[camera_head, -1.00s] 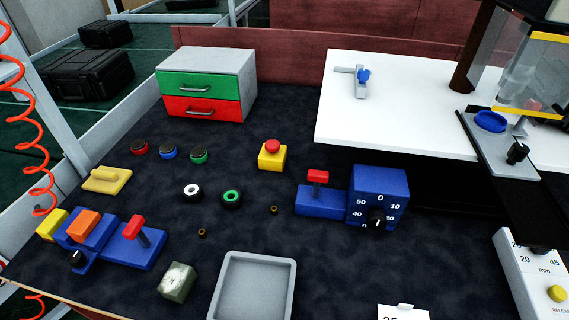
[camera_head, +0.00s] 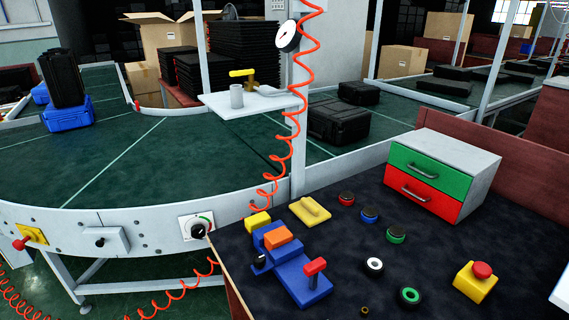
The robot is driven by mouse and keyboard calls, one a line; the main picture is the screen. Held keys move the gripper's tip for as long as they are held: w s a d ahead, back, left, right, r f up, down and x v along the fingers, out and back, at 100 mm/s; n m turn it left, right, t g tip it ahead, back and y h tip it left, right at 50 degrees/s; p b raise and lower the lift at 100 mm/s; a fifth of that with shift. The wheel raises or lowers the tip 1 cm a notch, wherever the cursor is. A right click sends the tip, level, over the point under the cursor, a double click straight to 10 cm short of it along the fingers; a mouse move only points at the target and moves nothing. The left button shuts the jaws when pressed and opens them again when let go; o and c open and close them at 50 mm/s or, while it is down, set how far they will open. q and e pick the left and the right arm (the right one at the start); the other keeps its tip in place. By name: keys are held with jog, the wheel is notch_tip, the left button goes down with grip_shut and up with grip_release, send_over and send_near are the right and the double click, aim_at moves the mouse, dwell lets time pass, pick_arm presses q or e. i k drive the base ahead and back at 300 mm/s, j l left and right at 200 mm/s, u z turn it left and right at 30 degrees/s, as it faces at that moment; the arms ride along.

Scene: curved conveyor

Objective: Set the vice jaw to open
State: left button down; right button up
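The likely vice is a blue fixture (camera_head: 299,284) near the left edge of the dark work table. It carries an orange block (camera_head: 277,238), a red-topped lever (camera_head: 315,267) and a black knob (camera_head: 260,261). A yellow block (camera_head: 257,222) sits at its far end. The lever stands up from the near part of the blue body. I cannot tell from here whether a jaw on it is open or closed. Neither of my grippers shows in the view.
A yellow plate with a handle (camera_head: 310,211), several round caps and a red-and-yellow button box (camera_head: 475,282) stand on the table. A green-and-red drawer unit (camera_head: 442,174) is behind. The curved conveyor (camera_head: 150,165) fills the left. A coiled red hose (camera_head: 293,125) hangs behind the fixture.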

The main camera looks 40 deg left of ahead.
aim_at(284, 252)
jog(key=u, duration=1.5)
